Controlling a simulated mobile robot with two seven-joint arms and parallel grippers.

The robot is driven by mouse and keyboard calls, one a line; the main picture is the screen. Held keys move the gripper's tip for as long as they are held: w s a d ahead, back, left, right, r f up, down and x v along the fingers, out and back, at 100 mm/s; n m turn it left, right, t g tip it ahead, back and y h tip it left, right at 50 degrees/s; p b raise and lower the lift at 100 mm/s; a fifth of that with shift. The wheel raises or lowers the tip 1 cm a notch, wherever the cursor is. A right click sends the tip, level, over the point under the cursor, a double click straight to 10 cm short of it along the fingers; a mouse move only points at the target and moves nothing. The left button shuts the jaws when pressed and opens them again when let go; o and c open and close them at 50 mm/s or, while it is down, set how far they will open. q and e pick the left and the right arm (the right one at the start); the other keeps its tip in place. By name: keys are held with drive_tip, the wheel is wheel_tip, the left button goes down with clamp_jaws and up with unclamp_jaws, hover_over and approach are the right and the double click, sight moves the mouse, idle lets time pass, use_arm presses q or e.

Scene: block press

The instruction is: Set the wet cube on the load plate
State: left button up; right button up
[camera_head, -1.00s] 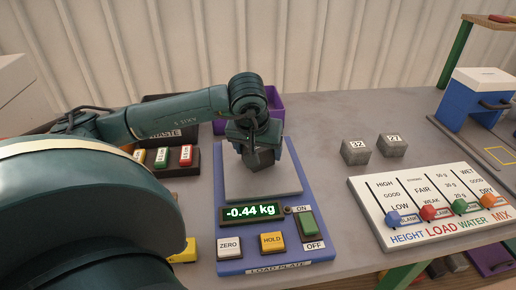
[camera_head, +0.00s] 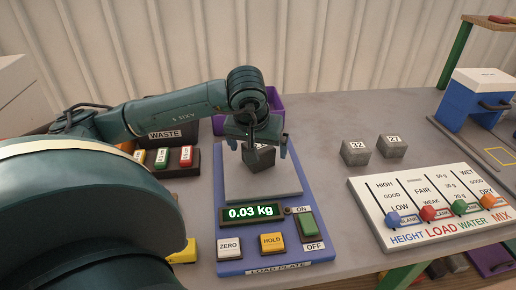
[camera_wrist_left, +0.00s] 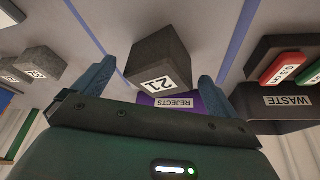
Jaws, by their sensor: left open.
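A dark grey cube (camera_head: 259,158) stands on the grey top of the load plate (camera_head: 235,186), toward its back. In the left wrist view the cube (camera_wrist_left: 157,58) shows a white label reading 21 in that picture. My left gripper (camera_head: 255,150) is open around the cube, one finger on each side, with gaps visible in the wrist view (camera_wrist_left: 150,85). The load plate's display (camera_head: 252,212) reads 0.03 kg. Two more grey cubes, labelled 32 (camera_head: 355,152) and 27 (camera_head: 391,146), sit on the table to the right. My right gripper is not in view.
A purple rejects bin (camera_wrist_left: 185,105) is behind the load plate. A waste box (camera_head: 172,133) and a dark rack of coloured blocks (camera_head: 172,160) stand left. A sliding-marker board (camera_head: 430,206) lies right, with a blue press (camera_head: 476,95) beyond. The table between is clear.

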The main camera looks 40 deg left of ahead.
use_arm(q)
drive_tip(key=v, duration=1)
drive_tip(key=shift+r+p, duration=0.25)
drive_tip(key=shift+p, duration=0.15)
drive_tip(key=shift+s+d+f, duration=0.1)
drive_tip(key=shift+s, duration=0.1)
